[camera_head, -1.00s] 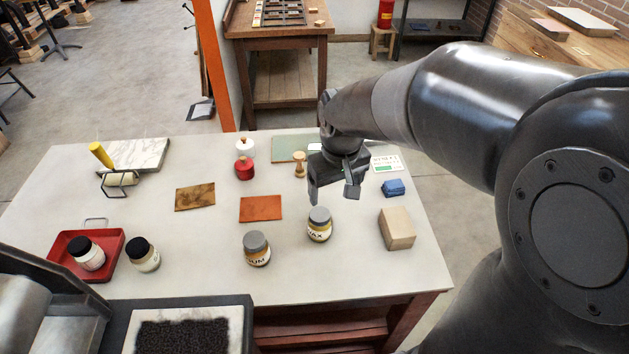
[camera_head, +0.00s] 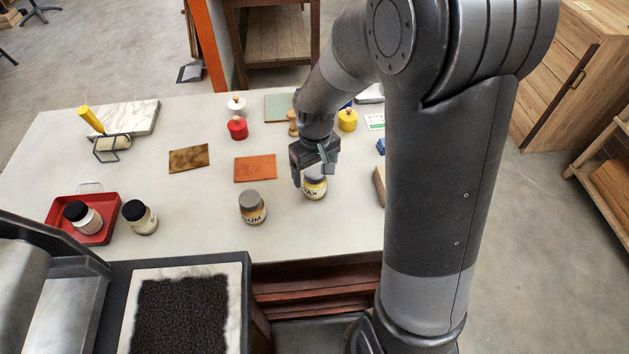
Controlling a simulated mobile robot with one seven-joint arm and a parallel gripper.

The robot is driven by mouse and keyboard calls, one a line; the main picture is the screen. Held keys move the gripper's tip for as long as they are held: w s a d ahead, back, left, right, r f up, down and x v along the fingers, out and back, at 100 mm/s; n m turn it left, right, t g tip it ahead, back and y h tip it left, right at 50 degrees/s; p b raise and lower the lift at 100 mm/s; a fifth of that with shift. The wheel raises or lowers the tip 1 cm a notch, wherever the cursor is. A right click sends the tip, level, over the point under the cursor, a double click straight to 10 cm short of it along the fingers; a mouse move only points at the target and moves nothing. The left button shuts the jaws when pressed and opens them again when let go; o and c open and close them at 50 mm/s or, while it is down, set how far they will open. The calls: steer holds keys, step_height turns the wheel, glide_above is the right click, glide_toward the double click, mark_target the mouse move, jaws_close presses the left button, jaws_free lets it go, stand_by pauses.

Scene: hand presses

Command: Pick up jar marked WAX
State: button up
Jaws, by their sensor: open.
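The jar marked WAX (camera_head: 315,190) stands upright on the white-topped table, with a yellowish label band and its letters "AX" showing. My gripper (camera_head: 312,180) is open and points down at the jar. Its fingers reach beside and in front of the jar's upper part, and they hide most of the lid. I cannot tell whether the fingers touch the jar.
A similar grey-lidded jar marked GUM (camera_head: 253,208) stands just left. An orange cloth (camera_head: 255,168) lies behind it. A tan block (camera_head: 379,185) is to the right, partly hidden by my arm. A red tray (camera_head: 105,231) and a black-lidded jar (camera_head: 140,217) are further left.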

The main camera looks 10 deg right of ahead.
step_height(320, 180, down, 4)
steer(key=shift+w+f, duration=0.1)
steer(key=shift+w, duration=0.05)
steer(key=c, duration=1.2)
